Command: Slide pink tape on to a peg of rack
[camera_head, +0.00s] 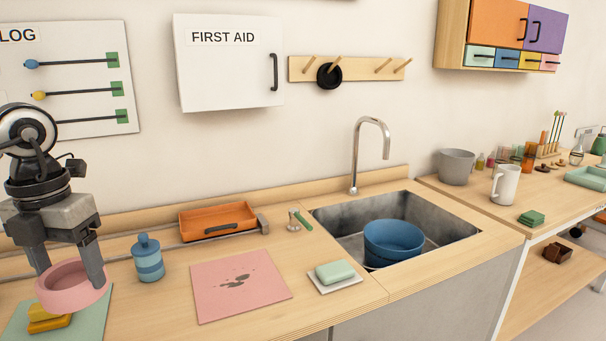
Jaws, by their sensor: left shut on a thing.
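The pink tape (73,297) is a thick ring at the lower left. My left gripper (70,272) points down and is shut on the pink tape, with a finger seen on each side of it. The tape is over the green mat, near the yellow blocks; I cannot tell how high it is above them. The rack (346,69) is a wooden bar on the wall with several slanted pegs. A black roll (329,76) hangs on one of its left pegs; the right pegs are bare. My right gripper is not in view.
A blue jar (148,258), an orange tray (217,220) and a pink sheet (240,284) lie right of the gripper. A sink with a blue bowl (393,242) and a tall tap (370,150) stand below the rack. The first aid cabinet (228,75) is left of the rack.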

